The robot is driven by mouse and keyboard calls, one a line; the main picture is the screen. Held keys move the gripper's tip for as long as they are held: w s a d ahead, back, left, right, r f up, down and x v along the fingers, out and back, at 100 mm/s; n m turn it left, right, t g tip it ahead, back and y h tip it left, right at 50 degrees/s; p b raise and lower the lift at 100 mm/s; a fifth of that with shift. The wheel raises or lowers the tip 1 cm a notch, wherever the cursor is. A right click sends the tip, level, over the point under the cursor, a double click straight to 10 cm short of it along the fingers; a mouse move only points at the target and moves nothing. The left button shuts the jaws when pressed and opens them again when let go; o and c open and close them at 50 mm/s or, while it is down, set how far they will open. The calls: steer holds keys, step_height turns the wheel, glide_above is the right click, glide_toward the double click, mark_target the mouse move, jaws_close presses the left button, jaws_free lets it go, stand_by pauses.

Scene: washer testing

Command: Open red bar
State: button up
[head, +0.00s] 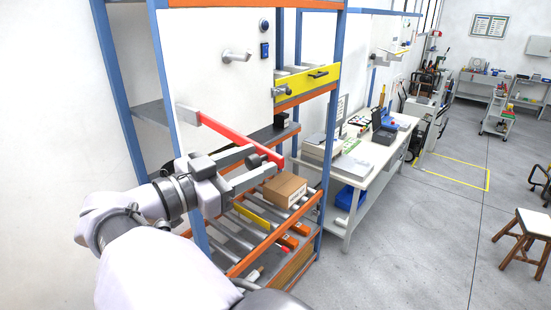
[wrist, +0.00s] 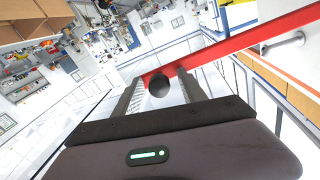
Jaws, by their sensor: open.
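The red bar (head: 235,136) sticks out from the blue and orange rack, starting at a grey bracket on its panel, and ends near my gripper (head: 264,164). In the wrist view, the red bar (wrist: 235,42) runs from the upper right to just beyond the fingertips. A dark round knob (wrist: 159,86) sits near the bar's end and lies between the two fingers of my gripper (wrist: 160,77). The fingers are open, with gaps visible beside the knob. I cannot tell whether either finger touches the bar.
A cardboard box (head: 285,189) sits on the rack shelf just below my gripper. A yellow bar (head: 306,83) with a dark handle is higher on the rack. A white workbench (head: 387,150) stands to the right. The grey floor (head: 425,235) at right is mostly clear.

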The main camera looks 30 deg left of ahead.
steer(key=b+v, duration=0.3)
steer(key=v, duration=1.4)
steer(key=shift+s+b, duration=0.25)
steer(key=shift+b, duration=0.05)
